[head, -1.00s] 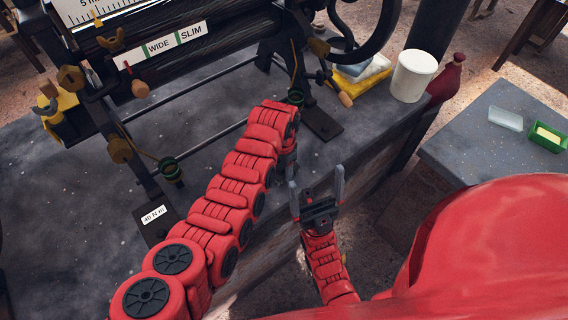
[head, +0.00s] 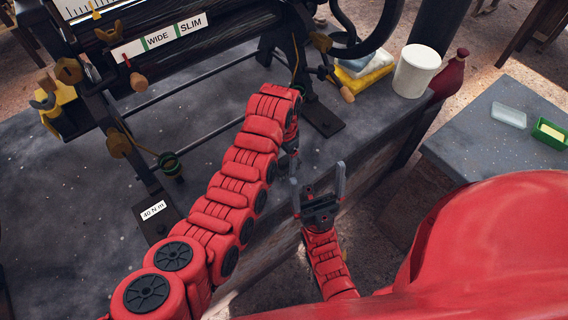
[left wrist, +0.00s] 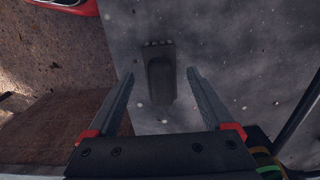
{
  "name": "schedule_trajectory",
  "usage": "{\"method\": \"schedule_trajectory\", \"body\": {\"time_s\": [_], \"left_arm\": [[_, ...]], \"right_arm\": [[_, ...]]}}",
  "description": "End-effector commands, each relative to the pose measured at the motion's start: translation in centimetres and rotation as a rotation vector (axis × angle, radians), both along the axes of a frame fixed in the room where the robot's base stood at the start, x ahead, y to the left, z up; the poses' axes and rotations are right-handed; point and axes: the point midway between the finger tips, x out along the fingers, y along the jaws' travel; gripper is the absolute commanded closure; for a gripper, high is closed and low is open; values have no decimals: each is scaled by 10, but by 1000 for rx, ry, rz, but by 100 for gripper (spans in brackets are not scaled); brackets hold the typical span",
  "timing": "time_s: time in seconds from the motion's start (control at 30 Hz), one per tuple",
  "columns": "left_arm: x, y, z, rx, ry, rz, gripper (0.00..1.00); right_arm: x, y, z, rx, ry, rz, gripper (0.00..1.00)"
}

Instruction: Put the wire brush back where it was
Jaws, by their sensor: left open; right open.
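A small dark grey block with a row of light bumps at its far end, likely the wire brush (left wrist: 161,82), lies on the speckled grey bench top (left wrist: 225,75) in the left wrist view. My left gripper (left wrist: 159,72) is open, its two fingers either side of the block in that view, with a gap on each side. How high it is above the bench I cannot tell. In the head view the left arm hides the brush, and only a bit of the left gripper (head: 291,160) shows. My right gripper (head: 319,190) is open and empty, in front of the bench edge.
A dark machine with rollers and a WIDE/SLIM label (head: 160,40) stands on the bench behind my left arm. A white tub (head: 416,72), yellow and blue cloths (head: 365,72) and a dark red bottle (head: 451,76) stand at right. A side table (head: 480,130) holds a green tray (head: 549,134).

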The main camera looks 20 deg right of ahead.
Motion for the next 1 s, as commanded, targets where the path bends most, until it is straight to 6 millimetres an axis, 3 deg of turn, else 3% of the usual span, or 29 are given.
{"method": "schedule_trajectory", "body": {"time_s": [0.07, 0.2, 0.4, 0.83, 0.93, 1.0], "left_arm": [[3, -2, 19, -7, -9, 0, 15], [2, 0, 57, -4, -5, 2, 15], [1, 0, 79, -1, 1, 0, 15], [5, -1, 80, -16, -13, 10, 15], [25, -6, 65, -88, -77, 58, 15], [52, -10, 50, -180, -161, 123, 15]], "right_arm": [[0, 0, -11, 0, 1, 0, 0], [0, 0, -6, 0, 0, 0, 0], [0, 0, 7, 0, 0, 0, 0], [0, 0, 7, 0, 0, 0, 0], [0, 0, 7, 0, 0, 0, 0], [0, 0, 7, 0, 0, 0, 0]]}}
